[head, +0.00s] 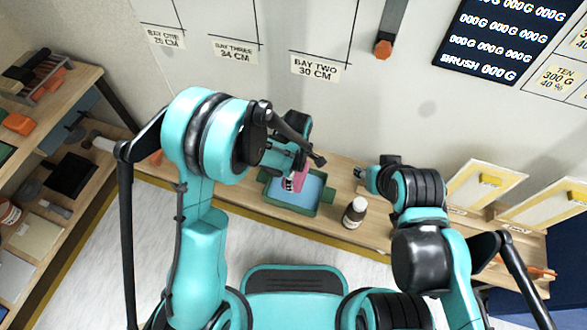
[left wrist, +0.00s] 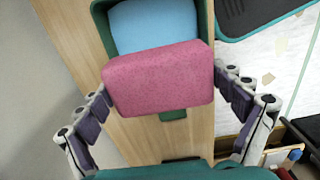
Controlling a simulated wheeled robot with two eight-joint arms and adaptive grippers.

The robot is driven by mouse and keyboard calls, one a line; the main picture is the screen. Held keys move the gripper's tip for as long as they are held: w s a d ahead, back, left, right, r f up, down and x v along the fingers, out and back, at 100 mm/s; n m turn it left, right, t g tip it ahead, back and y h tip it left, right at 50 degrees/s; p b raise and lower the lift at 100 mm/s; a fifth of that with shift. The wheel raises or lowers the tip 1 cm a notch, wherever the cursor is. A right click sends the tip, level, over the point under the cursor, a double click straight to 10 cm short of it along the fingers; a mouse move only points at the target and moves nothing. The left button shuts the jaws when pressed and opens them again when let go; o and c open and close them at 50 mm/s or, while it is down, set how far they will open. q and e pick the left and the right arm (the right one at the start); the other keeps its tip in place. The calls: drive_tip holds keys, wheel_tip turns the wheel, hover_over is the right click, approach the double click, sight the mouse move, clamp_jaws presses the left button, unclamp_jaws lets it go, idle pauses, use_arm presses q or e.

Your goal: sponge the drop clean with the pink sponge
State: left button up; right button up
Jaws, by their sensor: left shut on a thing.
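The pink sponge (left wrist: 158,78) is held between the two fingers of my left gripper (left wrist: 163,82). In the head view the sponge (head: 299,181) shows under my left gripper (head: 297,160), over the green tray (head: 326,208) with its light blue inside. In the left wrist view the sponge covers part of the tray; whether it touches the blue is unclear. My right gripper (head: 362,173) is mostly hidden by its own arm, right of the tray. The pale wall bears lines for several bays; I cannot make out which part is the drop.
Yellow-handled boards (head: 484,187) stand at the right. A grey strip with an orange end (head: 386,40) hangs on the wall. Wooden shelves (head: 55,150) are at left.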

sight(296, 178)
use_arm(q)
wheel_tip(296, 178, down, 4)
drive_tip(key=shift+b, duration=1.1)
drive_tip(key=shift+f, duration=1.6)
drive_tip(key=shift+f, duration=0.1)
drive_tip(key=shift+f, duration=1.45)
drive_tip(key=shift+a, duration=0.1)
